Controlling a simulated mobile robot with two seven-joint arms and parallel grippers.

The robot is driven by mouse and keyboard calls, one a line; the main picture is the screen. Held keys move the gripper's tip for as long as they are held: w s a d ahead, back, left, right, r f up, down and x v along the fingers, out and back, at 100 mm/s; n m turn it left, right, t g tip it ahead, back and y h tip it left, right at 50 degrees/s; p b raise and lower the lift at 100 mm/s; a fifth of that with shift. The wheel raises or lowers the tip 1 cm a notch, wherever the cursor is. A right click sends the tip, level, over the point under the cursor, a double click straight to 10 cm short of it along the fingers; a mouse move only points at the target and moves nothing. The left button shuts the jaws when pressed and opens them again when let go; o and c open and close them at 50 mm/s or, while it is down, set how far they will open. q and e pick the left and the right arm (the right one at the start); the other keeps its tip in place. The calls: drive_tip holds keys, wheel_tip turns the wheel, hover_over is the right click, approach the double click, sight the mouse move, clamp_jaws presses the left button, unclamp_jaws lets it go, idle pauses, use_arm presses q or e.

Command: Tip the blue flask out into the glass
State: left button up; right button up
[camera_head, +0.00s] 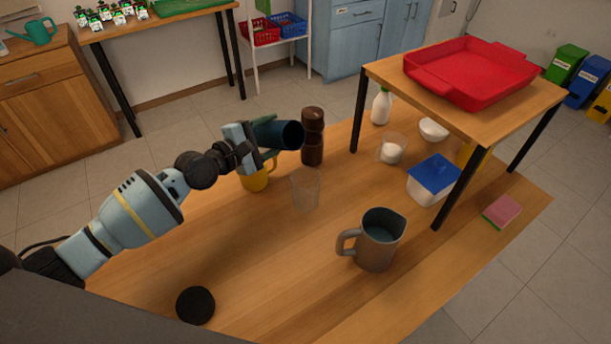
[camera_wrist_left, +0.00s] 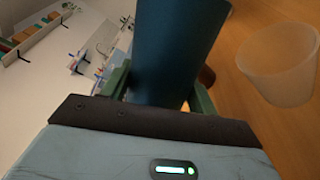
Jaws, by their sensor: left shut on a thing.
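The blue flask (camera_head: 279,134) is dark blue and lies tipped almost level in my left gripper (camera_head: 254,137), its open mouth facing right. In the left wrist view the flask (camera_wrist_left: 172,50) stands between the green fingers of the left gripper (camera_wrist_left: 165,95), which is shut on it. The glass (camera_head: 305,190) is clear, upright on the table, below and slightly right of the flask's mouth and apart from it. The glass also shows at the right of the left wrist view (camera_wrist_left: 283,68). Its contents cannot be made out. My right gripper is not in view.
A yellow mug (camera_head: 255,178) stands under the gripper, and a brown pepper mill (camera_head: 313,140) behind the glass. A grey pitcher (camera_head: 376,242) stands front right. A black round lid (camera_head: 195,305) lies in front. A raised shelf (camera_head: 480,116) with a red tray (camera_head: 470,72) stands at right.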

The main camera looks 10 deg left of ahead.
use_arm(q)
drive_tip(key=shift+f, duration=0.15)
drive_tip(key=shift+m, duration=0.3)
drive_tip(key=shift+f, duration=0.15)
drive_tip(key=shift+f, duration=0.25)
drive_tip(key=shift+m, duration=0.4)
drive_tip(key=shift+f, duration=0.2)
